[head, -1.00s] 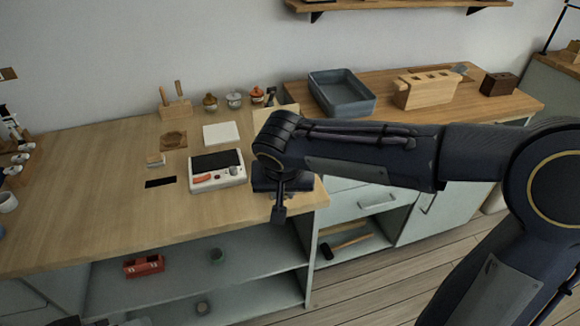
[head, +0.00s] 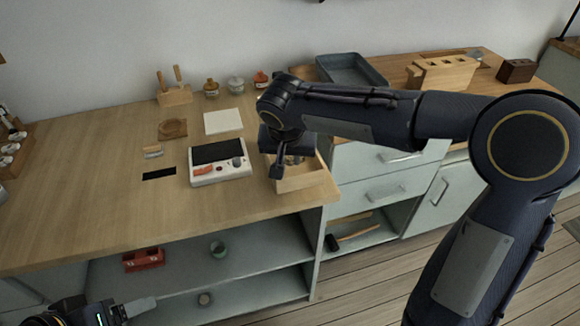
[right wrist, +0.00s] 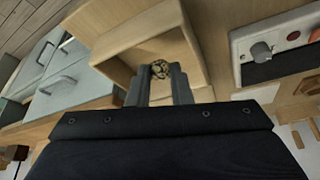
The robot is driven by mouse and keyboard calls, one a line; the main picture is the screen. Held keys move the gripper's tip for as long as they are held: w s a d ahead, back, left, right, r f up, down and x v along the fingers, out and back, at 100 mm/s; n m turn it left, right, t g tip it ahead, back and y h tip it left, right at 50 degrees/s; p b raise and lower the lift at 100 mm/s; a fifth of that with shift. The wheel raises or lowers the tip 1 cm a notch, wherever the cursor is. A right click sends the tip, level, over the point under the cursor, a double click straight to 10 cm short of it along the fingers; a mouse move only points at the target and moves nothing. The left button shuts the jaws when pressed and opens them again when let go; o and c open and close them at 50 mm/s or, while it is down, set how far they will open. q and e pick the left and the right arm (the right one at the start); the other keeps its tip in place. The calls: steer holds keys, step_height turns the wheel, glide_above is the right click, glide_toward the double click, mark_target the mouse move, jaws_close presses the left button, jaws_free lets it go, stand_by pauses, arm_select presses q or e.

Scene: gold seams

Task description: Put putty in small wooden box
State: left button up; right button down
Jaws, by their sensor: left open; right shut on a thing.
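The small wooden box (head: 300,182) is open-topped and stands near the front right corner of the left counter, beside the white device. My right gripper (right wrist: 160,80) is at the box's opening, shut on a small round dark-and-gold speckled lump (right wrist: 160,69), which looks like the putty. In the right wrist view the lump appears within the box's walls (right wrist: 196,45); whether it touches the floor I cannot tell. In the head view my right gripper (head: 280,165) hides part of the box. My left gripper (head: 130,308) is open at the lower left, partly cut off.
The white device (head: 218,163) with a dark screen stands close left of the box. A white square (head: 222,121), a wooden tool holder (head: 174,95) and small jars (head: 236,85) are behind. A grey-blue tray (head: 350,72) is on the right counter. The left counter's front middle is clear.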

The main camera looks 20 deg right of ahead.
mark_target(289, 163)
steer(key=shift+w+d+f, duration=0.15)
steer(key=shift+w+f, duration=0.15)
steer(key=shift+f, duration=0.15)
steer(key=shift+w+f+b, duration=0.2)
steer(key=shift+f+b, duration=0.1)
steer(key=shift+f, duration=1.4)
steer(key=shift+f+b, duration=0.25)
steer(key=shift+b, duration=0.05)
steer(key=c, duration=1.6)
jaws_free()
steer(key=shift+r, duration=0.1)
